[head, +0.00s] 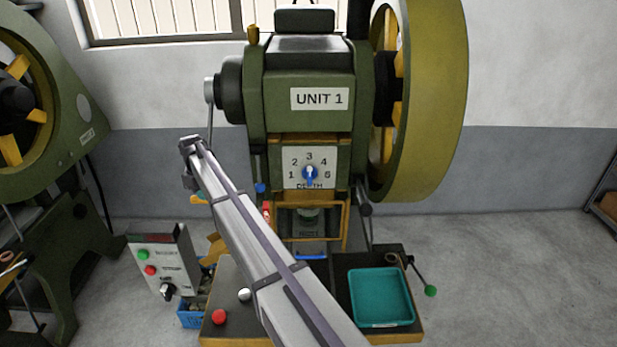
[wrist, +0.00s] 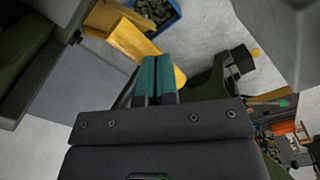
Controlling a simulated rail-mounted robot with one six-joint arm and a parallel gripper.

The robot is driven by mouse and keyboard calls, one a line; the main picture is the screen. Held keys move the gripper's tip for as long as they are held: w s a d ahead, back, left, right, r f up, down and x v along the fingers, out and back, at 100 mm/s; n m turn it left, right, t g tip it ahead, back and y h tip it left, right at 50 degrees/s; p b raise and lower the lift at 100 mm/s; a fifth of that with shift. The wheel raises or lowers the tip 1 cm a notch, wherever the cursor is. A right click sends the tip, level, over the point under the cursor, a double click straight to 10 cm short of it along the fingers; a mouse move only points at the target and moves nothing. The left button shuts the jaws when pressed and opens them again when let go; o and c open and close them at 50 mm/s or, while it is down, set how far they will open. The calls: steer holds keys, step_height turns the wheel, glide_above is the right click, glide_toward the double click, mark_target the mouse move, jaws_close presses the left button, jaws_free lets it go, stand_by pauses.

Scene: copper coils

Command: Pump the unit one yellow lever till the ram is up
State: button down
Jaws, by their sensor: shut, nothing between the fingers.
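The green press marked UNIT 1 (head: 320,98) stands in the middle of the head view. My gripper (head: 191,199) is left of the press, mostly hidden behind my arm. In the wrist view its teal fingers (wrist: 157,78) are shut together and empty. A yellow piece (wrist: 180,77), possibly the lever, shows just right of and behind the fingertips; I cannot tell whether they touch.
A control box (head: 160,262) with green and red buttons stands at left. A yellow chute (wrist: 128,40) leads to a blue bin (wrist: 157,12). A teal tray (head: 381,297) is on the bench's right side, beside a green-knobbed lever (head: 430,290). Another press (head: 30,110) stands far left.

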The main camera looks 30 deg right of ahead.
steer(key=shift+s+a+r+p, duration=0.25)
steer(key=shift+s+r+p, duration=0.25)
steer(key=shift+r+p, duration=0.15)
steer(key=shift+s+a+r+p, duration=0.25)
steer(key=shift+s+r+p, duration=0.25)
steer(key=shift+r, duration=0.1)
steer(key=s+a+r+p, duration=0.2)
steer(key=s+r+p, duration=0.2)
steer(key=r+p, duration=0.7)
steer(key=shift+a, duration=0.35)
steer(key=shift+s+f, duration=0.1)
